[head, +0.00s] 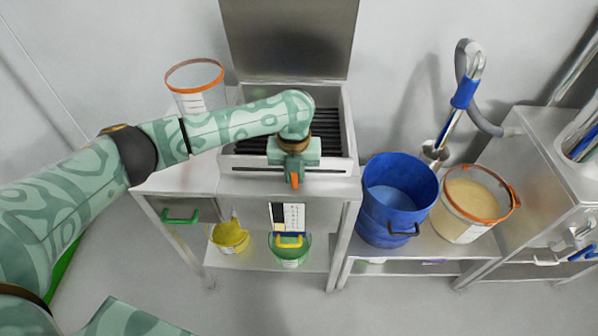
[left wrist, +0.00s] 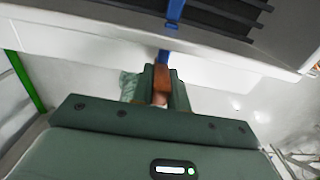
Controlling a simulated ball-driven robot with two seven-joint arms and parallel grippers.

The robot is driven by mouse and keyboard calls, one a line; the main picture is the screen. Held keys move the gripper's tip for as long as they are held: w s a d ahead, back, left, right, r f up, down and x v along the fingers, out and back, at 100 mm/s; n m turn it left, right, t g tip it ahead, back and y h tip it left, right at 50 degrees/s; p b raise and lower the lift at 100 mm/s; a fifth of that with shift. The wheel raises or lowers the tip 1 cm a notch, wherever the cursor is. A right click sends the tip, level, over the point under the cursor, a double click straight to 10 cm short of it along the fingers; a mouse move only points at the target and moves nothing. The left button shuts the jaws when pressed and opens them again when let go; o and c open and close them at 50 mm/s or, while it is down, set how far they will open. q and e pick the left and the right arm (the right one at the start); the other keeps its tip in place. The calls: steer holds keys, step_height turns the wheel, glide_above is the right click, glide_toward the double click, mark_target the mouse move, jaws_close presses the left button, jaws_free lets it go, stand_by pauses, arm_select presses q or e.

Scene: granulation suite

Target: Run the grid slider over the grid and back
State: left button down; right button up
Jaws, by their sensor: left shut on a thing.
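The grid (head: 328,132) is a set of dark parallel bars inside an open metal box. Its slats also show at the top of the left wrist view (left wrist: 235,14). My left gripper (head: 294,172) is over the front edge of the box, its tip pointing down. In the left wrist view it is shut on the grid slider, whose blue part (left wrist: 174,12) runs from the jaws up to the grid's edge. An orange-brown piece shows between the green fingers; I cannot tell whether it belongs to the slider. My forearm hides part of the grid. My right gripper is out of view.
A raised metal lid (head: 290,38) stands behind the grid. A clear orange-rimmed tub (head: 196,88) is at the back left. A blue bucket (head: 396,205) and an orange-rimmed tub of powder (head: 470,208) stand to the right. Yellow (head: 230,238) and green (head: 289,252) pails sit below.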

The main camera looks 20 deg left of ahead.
arm_select(q)
steer(key=s+a+p, duration=0.1)
steer(key=a+p, duration=0.1)
steer(key=a, duration=0.2)
steer(key=s+a+p, duration=0.1)
steer(key=a+p, duration=0.1)
steer(key=a, duration=0.3)
steer(key=s+a+p, duration=0.1)
steer(key=a+p, duration=0.1)
steer(key=a, duration=0.2)
steer(key=shift+s+a+r, duration=0.1)
steer(key=shift+s+a, duration=0.05)
steer(key=shift+s, duration=0.25)
steer(key=shift+s+a, duration=0.1)
steer(key=shift+a, duration=0.3)
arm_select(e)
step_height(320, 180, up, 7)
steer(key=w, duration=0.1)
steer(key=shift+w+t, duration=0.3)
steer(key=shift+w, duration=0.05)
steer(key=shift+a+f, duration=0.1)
arm_select(q)
steer(key=c, duration=1.4)
jaws_free()
steer(key=shift+o, duration=0.2)
